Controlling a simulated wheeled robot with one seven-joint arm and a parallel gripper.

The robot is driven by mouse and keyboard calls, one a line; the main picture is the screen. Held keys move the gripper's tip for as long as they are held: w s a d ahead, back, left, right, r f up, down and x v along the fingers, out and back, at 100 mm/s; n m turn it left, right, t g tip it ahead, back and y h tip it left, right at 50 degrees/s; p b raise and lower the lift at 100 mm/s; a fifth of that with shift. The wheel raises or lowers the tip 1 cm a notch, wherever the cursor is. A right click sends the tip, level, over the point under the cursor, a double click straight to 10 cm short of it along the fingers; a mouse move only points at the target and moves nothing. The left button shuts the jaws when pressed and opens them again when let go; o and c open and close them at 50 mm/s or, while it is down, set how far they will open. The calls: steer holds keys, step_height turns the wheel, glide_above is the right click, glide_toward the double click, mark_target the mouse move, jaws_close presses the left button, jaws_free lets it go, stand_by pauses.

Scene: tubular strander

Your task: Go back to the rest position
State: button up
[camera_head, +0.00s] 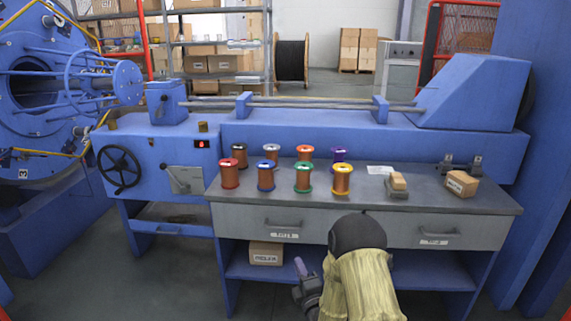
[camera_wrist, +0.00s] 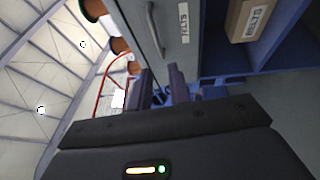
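My gripper (camera_head: 302,275) is low in front of the workbench in the head view, beside my arm's yellow-covered link. Part of it is hidden by the arm. In the wrist view, the two dark fingers of my gripper (camera_wrist: 163,88) stand apart with a gap between them, and no object shows in the gap. The workbench (camera_head: 460,205) has grey drawers and a blue lower shelf. The wrist view looks sideways along the drawer front (camera_wrist: 165,15), with the picture rotated.
Several wire spools (camera_head: 266,177) stand on the bench top. A small carton (camera_head: 462,183) sits at its right end. Another carton (camera_head: 266,253) lies on the lower shelf, near my gripper; it also shows in the wrist view (camera_wrist: 248,18). The floor (camera_head: 150,280) at left is clear.

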steer(key=s+d+r+m+g+h+p, duration=0.1)
steer(key=s+d+r+m+g+h, duration=0.15)
steer(key=s+m+g, duration=0.4)
steer(key=s+d+r+m+g+h+p, duration=0.1)
steer(key=s+d+r+m+g, duration=0.3)
steer(key=s+m, duration=0.6)
steer(key=s+d+r+m+g+h+p, duration=0.1)
steer(key=s+d+r+m+g+h, duration=0.25)
steer(key=s, duration=0.75)
step_height(320, 180, up, 38)
steer(key=m+g+y+p, duration=0.1)
steer(key=g+p, duration=0.1)
steer(key=p, duration=3.5)
steer(key=shift+f+y, duration=0.2)
steer(key=shift+y, duration=0.1)
